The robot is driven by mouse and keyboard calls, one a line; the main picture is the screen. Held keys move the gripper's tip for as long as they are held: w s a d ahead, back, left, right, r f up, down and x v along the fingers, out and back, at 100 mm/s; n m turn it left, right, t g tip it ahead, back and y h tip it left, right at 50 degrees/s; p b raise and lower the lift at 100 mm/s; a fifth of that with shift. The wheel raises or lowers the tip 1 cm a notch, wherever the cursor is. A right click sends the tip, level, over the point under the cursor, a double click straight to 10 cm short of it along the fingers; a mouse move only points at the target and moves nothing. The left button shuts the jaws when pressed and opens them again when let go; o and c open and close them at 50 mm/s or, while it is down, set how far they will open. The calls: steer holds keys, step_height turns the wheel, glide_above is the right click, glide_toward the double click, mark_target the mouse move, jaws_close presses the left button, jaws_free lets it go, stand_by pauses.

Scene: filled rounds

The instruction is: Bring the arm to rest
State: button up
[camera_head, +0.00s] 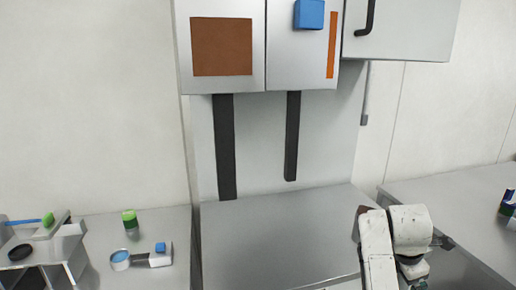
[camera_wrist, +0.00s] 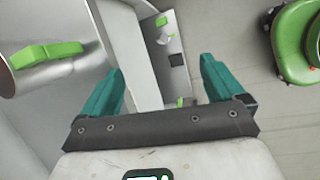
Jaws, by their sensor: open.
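My gripper (camera_wrist: 160,88) shows in the wrist view with two teal fingers spread wide apart. It is open and nothing is between the fingertips except the view of a white cabinet-like piece beyond. In the head view my white arm (camera_head: 392,240) is folded at the lower right, in front of the grey counter. The gripper's fingers cannot be made out in the head view.
A grey counter (camera_head: 270,235) is mostly bare. At left are a green-topped item (camera_head: 130,219), a blue-and-white item (camera_head: 121,260) and a dark-holed stand (camera_head: 45,260). Wall cabinets (camera_head: 225,80) hang above. In the wrist view a green round seat (camera_wrist: 296,48) stands at right.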

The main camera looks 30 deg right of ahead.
steer(key=s+a+f+m+y, duration=0.1)
steer(key=s+a+f+m, duration=0.3)
steer(key=a, duration=0.5)
steer(key=s+a+f+m+y, duration=0.1)
steer(key=s+a+f+m, duration=0.4)
steer(key=s+a, duration=0.3)
steer(key=s+a+f+m+t+y, duration=0.1)
steer(key=s+a+f+m, duration=0.4)
steer(key=a, duration=0.4)
steer(key=shift+s+a+f+y, duration=0.3)
steer(key=shift+s+a+f, duration=0.15)
steer(key=shift+f, duration=0.5)
